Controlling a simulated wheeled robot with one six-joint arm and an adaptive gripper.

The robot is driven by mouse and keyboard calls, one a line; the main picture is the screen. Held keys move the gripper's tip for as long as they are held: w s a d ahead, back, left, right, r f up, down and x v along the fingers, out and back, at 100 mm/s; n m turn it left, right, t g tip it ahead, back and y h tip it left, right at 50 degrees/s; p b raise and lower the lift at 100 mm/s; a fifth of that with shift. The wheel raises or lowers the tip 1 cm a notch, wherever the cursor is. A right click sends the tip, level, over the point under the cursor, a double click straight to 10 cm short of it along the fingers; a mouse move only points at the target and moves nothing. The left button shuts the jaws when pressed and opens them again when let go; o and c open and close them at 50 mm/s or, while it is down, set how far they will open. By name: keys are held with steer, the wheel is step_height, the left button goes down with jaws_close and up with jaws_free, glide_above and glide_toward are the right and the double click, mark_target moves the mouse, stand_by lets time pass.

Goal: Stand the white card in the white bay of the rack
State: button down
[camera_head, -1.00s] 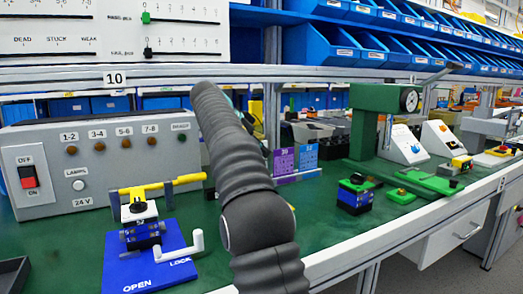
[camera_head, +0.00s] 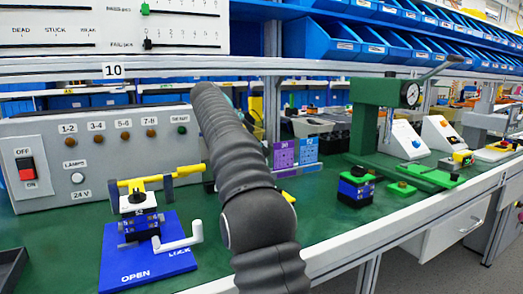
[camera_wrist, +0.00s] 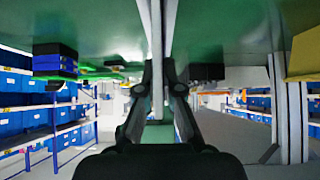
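In the head view a purple card (camera_head: 284,155) and a blue card (camera_head: 307,151) stand side by side just right of my arm. The rack around them is mostly hidden by my arm, and I cannot make out a white bay. I cannot identify the white card in either view. My gripper (camera_wrist: 158,68) shows in the wrist view with its two fingertips close together. A narrow pale strip runs between or behind them; I cannot tell whether it is a held card or the bench edge. In the head view my gripper is hidden behind my arm.
A blue OPEN/LOCK plate (camera_head: 150,270) with a white handle lies left of my arm, before a grey switch box (camera_head: 100,160). Right stand a green press (camera_head: 375,120) and a small black-and-blue block (camera_head: 355,190).

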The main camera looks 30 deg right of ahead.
steer(key=shift+f+b, duration=0.35)
steer(key=shift+f, duration=0.15)
steer(key=c, duration=1.2)
jaws_free()
steer(key=shift+c, duration=0.2)
steer(key=shift+r, duration=0.15)
steer(key=shift+a+r, duration=0.2)
steer(key=shift+a, duration=0.05)
steer(key=a, duration=0.1)
steer(key=a+r, duration=0.1)
steer(key=shift+a+r, duration=0.3)
steer(key=shift+a, duration=0.1)
steer(key=a, duration=1)
steer(key=shift+s+a, duration=0.25)
steer(key=shift+a, duration=0.15)
